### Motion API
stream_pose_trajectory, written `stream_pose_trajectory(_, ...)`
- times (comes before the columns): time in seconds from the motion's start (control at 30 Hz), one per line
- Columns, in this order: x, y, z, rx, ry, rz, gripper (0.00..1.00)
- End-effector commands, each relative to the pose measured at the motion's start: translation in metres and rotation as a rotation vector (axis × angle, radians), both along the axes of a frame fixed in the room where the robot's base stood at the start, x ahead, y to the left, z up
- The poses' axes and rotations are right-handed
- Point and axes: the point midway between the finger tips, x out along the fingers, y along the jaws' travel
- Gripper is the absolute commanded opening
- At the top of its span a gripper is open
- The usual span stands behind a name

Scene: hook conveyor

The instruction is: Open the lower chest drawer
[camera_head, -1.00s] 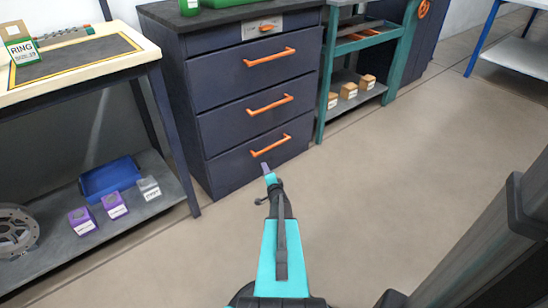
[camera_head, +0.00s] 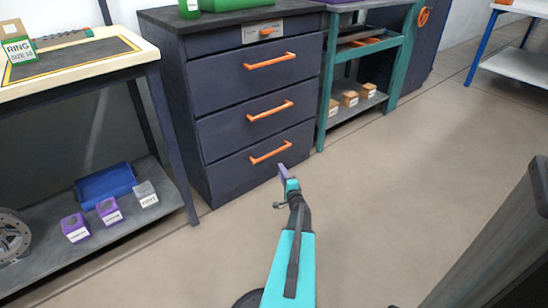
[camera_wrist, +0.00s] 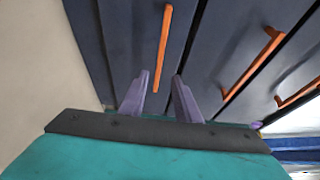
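The dark blue chest (camera_head: 258,95) stands against the wall with three large drawers, each with an orange bar handle, all closed. The lower drawer (camera_head: 235,175) has its orange handle (camera_head: 270,152) near the floor. In the wrist view this handle (camera_wrist: 162,50) runs lengthwise ahead, between the lines of the two fingers. My gripper (camera_head: 285,174) is in front of the lower drawer, just below and to the right of its handle in the head view.
A workbench (camera_head: 160,80) with a lower shelf stands to the left, close to the chest. A teal rack (camera_head: 323,100) with small orange-brown boxes (camera_head: 350,98) stands right of the chest. The floor (camera_head: 420,190) in front is clear.

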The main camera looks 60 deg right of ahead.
Motion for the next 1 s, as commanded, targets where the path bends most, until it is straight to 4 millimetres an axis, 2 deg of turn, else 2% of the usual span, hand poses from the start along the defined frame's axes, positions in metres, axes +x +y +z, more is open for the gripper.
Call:
stream_pose_trajectory(0.8, 0.079, -0.07, -0.004, -0.001, 0.001, 0.0, 0.3)
stream_pose_trajectory(1.0, 0.094, -0.082, -0.002, -0.001, 0.001, 0.0, 0.3)
